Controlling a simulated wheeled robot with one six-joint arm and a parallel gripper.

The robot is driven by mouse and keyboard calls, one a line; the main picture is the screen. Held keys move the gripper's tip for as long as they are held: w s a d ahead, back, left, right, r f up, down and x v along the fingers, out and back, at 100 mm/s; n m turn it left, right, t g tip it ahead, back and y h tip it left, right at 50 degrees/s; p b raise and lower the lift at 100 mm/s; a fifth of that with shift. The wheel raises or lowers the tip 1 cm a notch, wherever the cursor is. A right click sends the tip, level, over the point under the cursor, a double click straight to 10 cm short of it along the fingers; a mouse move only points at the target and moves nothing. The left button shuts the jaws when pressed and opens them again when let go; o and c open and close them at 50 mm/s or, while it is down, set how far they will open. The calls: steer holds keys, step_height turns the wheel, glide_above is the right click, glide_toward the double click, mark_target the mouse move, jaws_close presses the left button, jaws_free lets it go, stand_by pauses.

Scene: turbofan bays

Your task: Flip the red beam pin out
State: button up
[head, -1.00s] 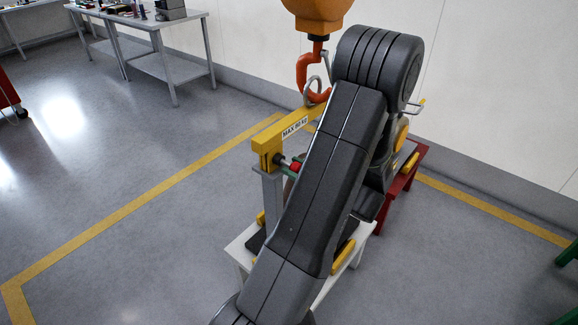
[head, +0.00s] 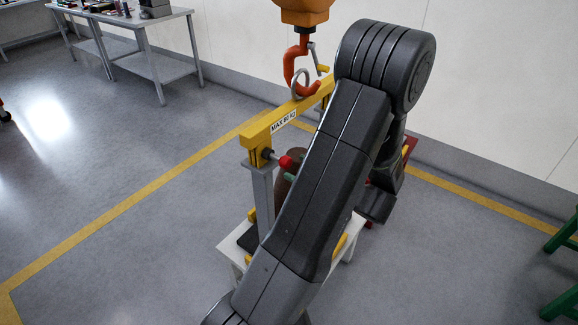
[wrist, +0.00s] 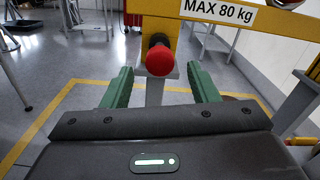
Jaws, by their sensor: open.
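The red beam pin (wrist: 159,60) shows its round knob end in the wrist view, in front of the yellow beam. In the head view the pin (head: 286,162) sticks out to the right from the beam's near end. The yellow lifting beam (head: 262,130) is marked MAX 80 kg and hangs at an orange hook (head: 297,75). My gripper (wrist: 160,75) is open, its two green fingers either side of the pin in the picture. I cannot tell how far the knob is from the fingertips. My arm hides part of the scene behind it in the head view.
A grey post (head: 263,195) stands below the beam's near end, on a white stand (head: 235,246). A brown rounded body (head: 288,190) is beside it, partly hidden. Green stools (head: 565,240) stand at the right. Open floor lies to the left.

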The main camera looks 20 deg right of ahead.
mark_target(280, 160)
steer(key=b+v, duration=0.1)
steer(key=v, duration=0.7)
steer(key=shift+s+d, duration=0.2)
steer(key=shift+s, duration=0.05)
steer(key=shift+w+a, duration=0.1)
steer(key=p+x, duration=0.3)
steer(key=x, duration=1.2)
steer(key=shift+w+a, duration=0.15)
steer(key=shift+w, duration=0.1)
